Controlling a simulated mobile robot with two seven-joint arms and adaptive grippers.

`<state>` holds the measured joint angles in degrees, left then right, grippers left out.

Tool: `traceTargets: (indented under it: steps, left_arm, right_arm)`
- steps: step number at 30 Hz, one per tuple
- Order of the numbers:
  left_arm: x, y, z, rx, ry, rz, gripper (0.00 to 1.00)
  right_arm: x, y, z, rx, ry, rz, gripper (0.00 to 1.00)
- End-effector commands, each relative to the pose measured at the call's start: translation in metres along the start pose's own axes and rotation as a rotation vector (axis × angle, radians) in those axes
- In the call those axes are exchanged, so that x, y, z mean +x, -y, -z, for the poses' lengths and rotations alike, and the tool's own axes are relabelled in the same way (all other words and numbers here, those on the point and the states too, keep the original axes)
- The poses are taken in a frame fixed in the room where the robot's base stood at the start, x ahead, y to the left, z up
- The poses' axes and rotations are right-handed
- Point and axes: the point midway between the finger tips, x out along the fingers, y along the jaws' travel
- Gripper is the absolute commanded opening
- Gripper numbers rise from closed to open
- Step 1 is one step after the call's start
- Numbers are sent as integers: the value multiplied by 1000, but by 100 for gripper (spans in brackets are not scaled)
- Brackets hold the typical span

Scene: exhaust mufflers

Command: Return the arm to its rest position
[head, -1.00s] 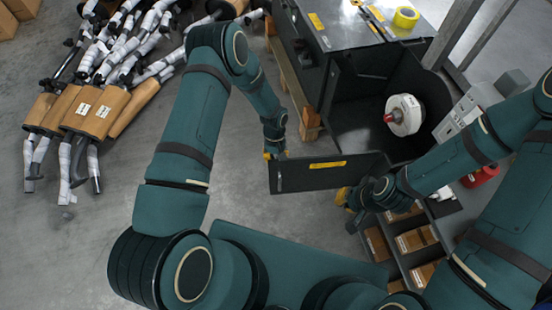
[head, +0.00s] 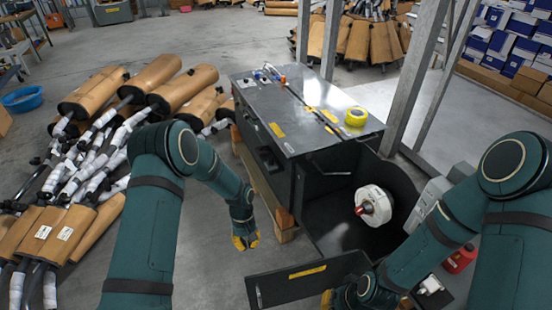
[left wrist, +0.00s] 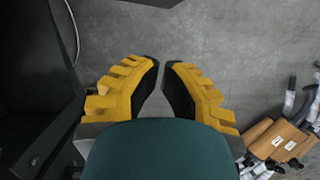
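My left gripper (head: 245,241) hangs over the grey floor, left of the dark machine (head: 290,140) and just above the left end of its lowered panel (head: 285,282) in the head view. In the left wrist view, the left gripper's yellow fingers (left wrist: 160,65) lean inward with a narrow gap at the tips. Bare floor shows between them and they hold nothing. My right gripper (head: 340,298) is low in the head view, at the panel's right part. It is partly hidden by its own wrist and cut by the frame edge, so its fingers are unclear.
A white reel (head: 374,206) with a red hub sits inside the machine's open bay. Yellow tape (head: 356,116) lies on its top. Many mufflers (head: 95,90) lie on the floor at left. A metal post (head: 410,85) stands behind the machine.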

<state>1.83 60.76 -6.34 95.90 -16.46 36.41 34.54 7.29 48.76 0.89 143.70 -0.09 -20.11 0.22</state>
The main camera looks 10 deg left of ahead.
Motion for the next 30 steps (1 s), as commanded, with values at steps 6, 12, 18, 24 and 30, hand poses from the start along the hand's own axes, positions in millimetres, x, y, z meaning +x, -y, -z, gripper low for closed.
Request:
traceTargets:
  steps: [6,12,18,24,30]
  left_arm:
    - [5,-2,-12,24,-2,-33,0]
    - [19,-10,-70,133,-50,-184,0]
    - [19,-6,-137,235,-161,-303,0]
    - [10,5,-178,291,-253,-334,0]
    - [8,8,-187,307,-280,-336,0]
  right_arm:
    - [0,0,0,0,0,0,0]
    - [0,0,0,0,0,0,0]
    - [0,0,0,0,0,0,0]
    - [0,0,0,0,0,0,0]
    - [0,0,0,0,0,0,0]
